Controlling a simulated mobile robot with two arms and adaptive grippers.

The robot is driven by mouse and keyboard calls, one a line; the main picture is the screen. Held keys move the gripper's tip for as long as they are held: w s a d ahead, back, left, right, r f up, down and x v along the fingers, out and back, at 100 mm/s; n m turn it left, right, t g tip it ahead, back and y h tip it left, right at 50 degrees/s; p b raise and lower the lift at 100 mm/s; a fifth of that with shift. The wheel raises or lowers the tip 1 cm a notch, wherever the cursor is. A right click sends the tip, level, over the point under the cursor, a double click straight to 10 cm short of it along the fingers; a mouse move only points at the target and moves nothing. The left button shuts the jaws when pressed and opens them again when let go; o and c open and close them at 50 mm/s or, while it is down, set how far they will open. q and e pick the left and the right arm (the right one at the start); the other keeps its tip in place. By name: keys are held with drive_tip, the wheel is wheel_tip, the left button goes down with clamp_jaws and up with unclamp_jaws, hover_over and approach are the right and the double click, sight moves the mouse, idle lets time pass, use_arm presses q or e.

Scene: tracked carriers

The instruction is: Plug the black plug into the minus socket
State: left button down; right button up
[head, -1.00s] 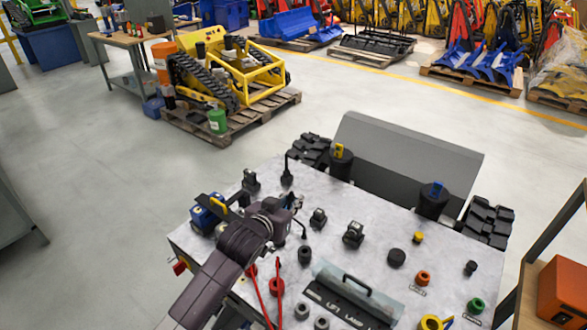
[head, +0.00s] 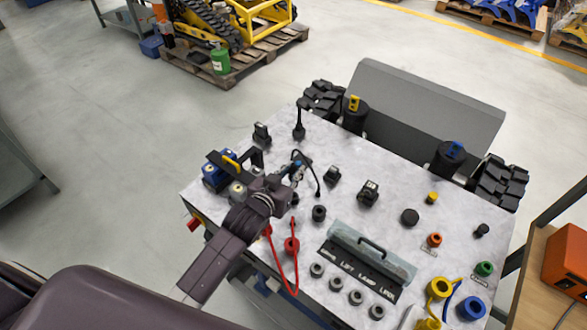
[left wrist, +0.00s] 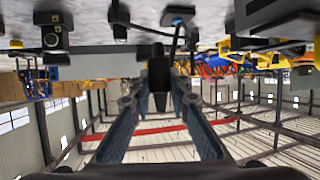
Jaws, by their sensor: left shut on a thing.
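My left gripper (head: 297,172) is over the left part of the grey panel (head: 395,225), its arm reaching in from the lower left. In the left wrist view its two fingers close around a dark plug-like piece (left wrist: 158,76), which I take for the black plug. A thin black cable (head: 316,178) loops down beside the gripper in the head view. A black round socket (head: 319,213) is just right of and below the gripper; no minus mark is readable. A red plug (head: 291,245) with a red cable is on the panel below the gripper. My right gripper is not in view.
Black switches (head: 368,193) stand right of the gripper. A battery-like blue block (head: 215,177) and black handle are close on its left. A clear cover (head: 370,255) sits over lettered controls. Yellow (head: 440,288) and blue (head: 471,308) rings are at the lower right.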

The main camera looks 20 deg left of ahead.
use_arm(q)
wheel_tip(320, 180, down, 3)
drive_tip(key=shift+f+b, duration=0.2)
drive_tip(key=shift+b, duration=0.9)
drive_tip(key=shift+f+b, duration=0.5)
drive_tip(key=shift+f, duration=0.65)
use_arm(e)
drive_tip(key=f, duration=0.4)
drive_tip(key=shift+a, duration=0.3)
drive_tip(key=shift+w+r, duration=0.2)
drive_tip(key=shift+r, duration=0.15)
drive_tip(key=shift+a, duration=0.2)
use_arm(q)
drive_tip(key=shift+p, duration=0.6)
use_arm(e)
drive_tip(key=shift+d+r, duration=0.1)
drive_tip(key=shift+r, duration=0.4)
use_arm(q)
drive_tip(key=shift+f+b, duration=0.65)
drive_tip(key=shift+f, duration=0.3)
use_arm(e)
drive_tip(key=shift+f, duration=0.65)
